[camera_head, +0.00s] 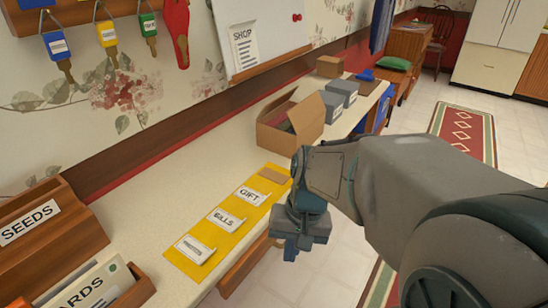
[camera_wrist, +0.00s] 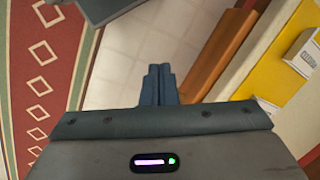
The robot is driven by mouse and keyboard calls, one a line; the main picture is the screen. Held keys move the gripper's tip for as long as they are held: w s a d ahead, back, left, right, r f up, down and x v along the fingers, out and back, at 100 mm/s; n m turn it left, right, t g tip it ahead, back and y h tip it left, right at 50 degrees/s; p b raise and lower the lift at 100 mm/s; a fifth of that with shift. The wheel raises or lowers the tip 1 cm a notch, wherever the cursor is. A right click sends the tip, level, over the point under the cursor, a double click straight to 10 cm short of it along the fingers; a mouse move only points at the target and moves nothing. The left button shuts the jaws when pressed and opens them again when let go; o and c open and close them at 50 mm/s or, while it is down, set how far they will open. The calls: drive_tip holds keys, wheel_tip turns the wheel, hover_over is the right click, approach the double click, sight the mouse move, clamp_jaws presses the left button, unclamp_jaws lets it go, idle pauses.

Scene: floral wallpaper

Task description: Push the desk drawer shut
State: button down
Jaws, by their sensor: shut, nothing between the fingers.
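The desk (camera_head: 140,215) has a pale top and runs along the wall. A brown wooden drawer front (camera_head: 245,268) shows below its front edge; my arm and gripper hide part of that edge. In the wrist view, the drawer front (camera_wrist: 218,58) juts out past the pale desk edge, to the right of my fingers. I cannot tell how far the drawer is out. My gripper (camera_head: 290,252) is shut and empty, in front of the desk edge over the floor. Its fingers (camera_wrist: 158,80) are close together and look apart from the drawer front.
A yellow mat (camera_head: 178,262) with labelled cards lies on the desk near its edge. An open cardboard box (camera_head: 282,135) and grey boxes (camera_head: 342,90) stand farther along. A wooden seeds box (camera_head: 45,250) is at left. The tiled floor (camera_head: 330,262) before the desk is clear.

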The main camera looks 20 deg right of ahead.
drive_tip(key=w+d+f+m+t+y+b, duration=0.25)
drive_tip(key=w+d+f+m+y, duration=0.25)
drive_tip(key=w+d+m+y, duration=0.6)
drive_tip(key=d+f+m+t+h, duration=0.1)
drive_tip(key=d+f+m+t, duration=0.1)
drive_tip(key=d+m+t, duration=0.5)
drive_tip(key=d+f+m+t+h, duration=0.1)
drive_tip(key=d+f+m+t, duration=0.2)
drive_tip(key=d+m+t, duration=0.45)
drive_tip(key=w+a+n+g+b, duration=0.1)
drive_tip(key=w+a+g+b, duration=0.1)
drive_tip(key=w+a, duration=0.5)
drive_tip(key=w+b, duration=0.1)
drive_tip(key=w, duration=0.2)
drive_tip(key=shift+w+a+r+g, duration=0.15)
drive_tip(key=shift+r+g, duration=0.1)
drive_tip(key=shift+g, duration=0.05)
drive_tip(key=shift+w, duration=0.15)
